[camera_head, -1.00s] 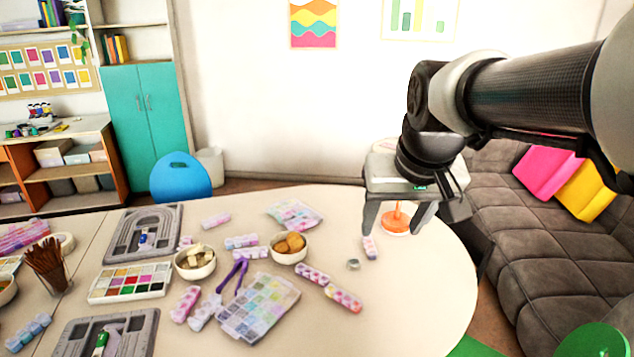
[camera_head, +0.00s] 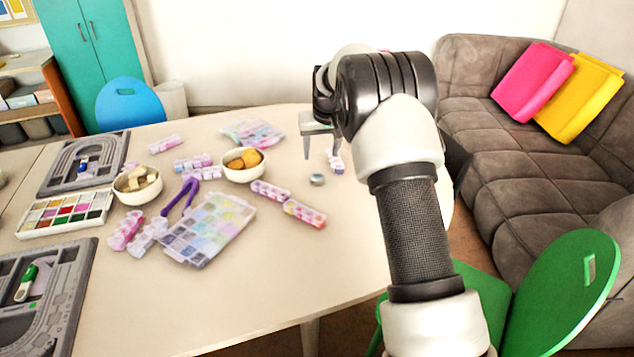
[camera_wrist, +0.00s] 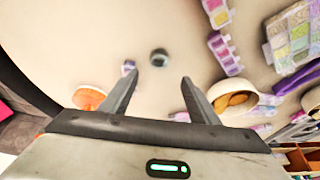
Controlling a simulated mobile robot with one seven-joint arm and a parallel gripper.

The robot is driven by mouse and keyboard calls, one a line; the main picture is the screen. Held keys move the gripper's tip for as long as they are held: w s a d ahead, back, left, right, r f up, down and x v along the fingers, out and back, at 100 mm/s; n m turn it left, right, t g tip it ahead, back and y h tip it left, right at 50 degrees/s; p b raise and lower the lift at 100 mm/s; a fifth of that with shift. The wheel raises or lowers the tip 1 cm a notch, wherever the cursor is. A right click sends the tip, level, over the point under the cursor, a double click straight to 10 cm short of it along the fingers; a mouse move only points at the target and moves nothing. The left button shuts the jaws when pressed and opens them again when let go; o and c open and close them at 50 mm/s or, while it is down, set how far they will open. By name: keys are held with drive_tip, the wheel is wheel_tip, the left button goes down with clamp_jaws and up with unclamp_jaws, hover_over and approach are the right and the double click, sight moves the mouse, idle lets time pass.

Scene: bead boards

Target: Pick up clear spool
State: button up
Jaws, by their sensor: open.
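A small round greyish spool (camera_head: 317,180), which seems to be the clear spool, lies on the bare tabletop right of the bead strips. In the wrist view the spool (camera_wrist: 159,58) looks dark with a pale rim, and it is just beyond and between the fingertips. My gripper (camera_head: 322,158) is open and empty above the table, behind the spool in the head view. Its two fingers (camera_wrist: 160,79) are spread apart in the wrist view, not touching the spool. My arm hides part of the gripper in the head view.
Pink bead strips (camera_head: 304,213), a bowl of orange-brown pieces (camera_head: 242,174) and a sectioned bead case (camera_head: 190,254) lie to the left. A purple-and-white strip (camera_head: 335,162) is close to the gripper. An orange object (camera_wrist: 88,98) is beside it. The table front is clear.

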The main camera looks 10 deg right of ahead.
sight(318, 174)
drive_tip(key=b+x, duration=0.2)
drive_tip(key=x, duration=1.1)
drive_tip(key=shift+w+f+b, duration=0.2)
drive_tip(key=shift+f+b, duration=0.1)
drive_tip(key=shift+b, duration=0.05)
drive_tip(key=c, duration=0.9)
